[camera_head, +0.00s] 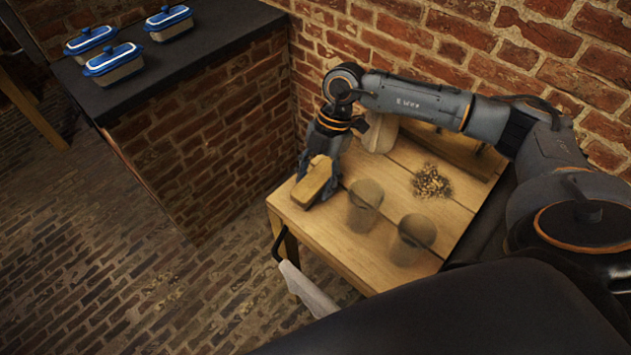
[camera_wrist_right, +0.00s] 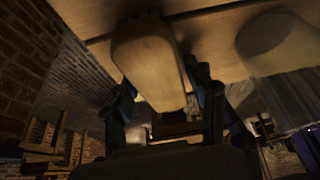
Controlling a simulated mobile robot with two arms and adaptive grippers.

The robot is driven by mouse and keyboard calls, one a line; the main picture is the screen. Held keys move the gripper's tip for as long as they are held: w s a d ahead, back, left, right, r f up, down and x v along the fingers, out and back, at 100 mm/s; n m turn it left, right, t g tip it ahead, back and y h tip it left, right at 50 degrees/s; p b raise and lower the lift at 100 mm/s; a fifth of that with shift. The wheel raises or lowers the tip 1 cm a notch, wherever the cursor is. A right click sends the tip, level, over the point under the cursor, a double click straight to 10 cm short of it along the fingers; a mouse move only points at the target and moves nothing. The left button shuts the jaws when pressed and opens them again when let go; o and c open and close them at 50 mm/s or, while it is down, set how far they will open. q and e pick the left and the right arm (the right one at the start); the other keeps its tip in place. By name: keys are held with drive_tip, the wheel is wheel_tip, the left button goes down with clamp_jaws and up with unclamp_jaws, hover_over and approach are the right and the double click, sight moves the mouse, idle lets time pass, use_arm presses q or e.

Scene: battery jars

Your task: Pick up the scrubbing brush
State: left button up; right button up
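The scrubbing brush (camera_head: 313,181) is a pale wooden block near the table's left corner in the head view. In the right wrist view the brush (camera_wrist_right: 150,65) fills the space between the fingers. My right gripper (camera_head: 320,178) reaches down from above with one finger on each side of the brush. The fingers look shut on its sides in the wrist view (camera_wrist_right: 163,90). Whether the brush touches the table is hard to tell. My left gripper is not in view.
Two blurred jars (camera_head: 365,205) (camera_head: 413,238) stand beside the brush on the wooden table (camera_head: 330,240). A small pile of brown pieces (camera_head: 430,182) lies behind them. A brick wall (camera_head: 440,50) backs the table. Several blue-lidded containers (camera_head: 115,60) sit on a dark counter (camera_head: 190,65).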

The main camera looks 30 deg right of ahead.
drive_tip(key=c, duration=0.7)
drive_tip(key=shift+r, duration=0.15)
drive_tip(key=shift+c, duration=0.2)
drive_tip(key=shift+r, duration=0.6)
drive_tip(key=s+a+r+b, duration=0.2)
drive_tip(key=s+a+r, duration=0.1)
drive_tip(key=s+r, duration=0.9)
drive_tip(key=shift+s+a+b, duration=0.4)
drive_tip(key=shift+s, duration=0.35)
drive_tip(key=o, duration=0.5)
drive_tip(key=c, duration=0.3)
